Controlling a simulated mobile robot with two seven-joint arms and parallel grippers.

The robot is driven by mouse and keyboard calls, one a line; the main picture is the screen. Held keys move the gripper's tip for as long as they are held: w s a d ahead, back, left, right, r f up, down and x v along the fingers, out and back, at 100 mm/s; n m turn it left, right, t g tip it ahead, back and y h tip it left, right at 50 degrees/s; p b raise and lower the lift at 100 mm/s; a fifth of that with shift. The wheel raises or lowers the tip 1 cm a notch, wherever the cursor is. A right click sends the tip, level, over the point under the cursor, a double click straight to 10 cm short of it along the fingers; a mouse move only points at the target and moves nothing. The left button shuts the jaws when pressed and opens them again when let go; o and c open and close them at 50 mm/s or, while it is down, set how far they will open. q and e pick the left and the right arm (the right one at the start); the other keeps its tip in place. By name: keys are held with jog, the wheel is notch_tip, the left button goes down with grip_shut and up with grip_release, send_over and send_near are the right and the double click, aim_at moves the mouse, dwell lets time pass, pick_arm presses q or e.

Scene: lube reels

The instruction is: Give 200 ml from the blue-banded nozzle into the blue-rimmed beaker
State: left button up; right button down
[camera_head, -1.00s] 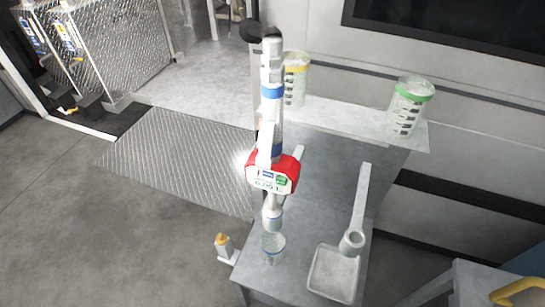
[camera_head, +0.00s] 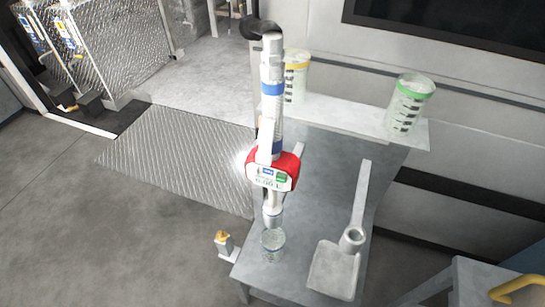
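The blue-banded nozzle (camera_head: 272,88) stands nearly upright in the middle of the head view. It has a grey body with blue bands, a red meter housing (camera_head: 272,172) with a small display, and a grey spout (camera_head: 272,214) pointing down. Liquid in the beaker cannot be made out. Neither gripper shows.
A yellow-rimmed beaker (camera_head: 295,75) and a green-rimmed beaker (camera_head: 409,104) stand on the white shelf (camera_head: 350,119) behind. A small yellow-topped object (camera_head: 222,240) is at left. A black hose (camera_head: 260,28) meets the nozzle's top.

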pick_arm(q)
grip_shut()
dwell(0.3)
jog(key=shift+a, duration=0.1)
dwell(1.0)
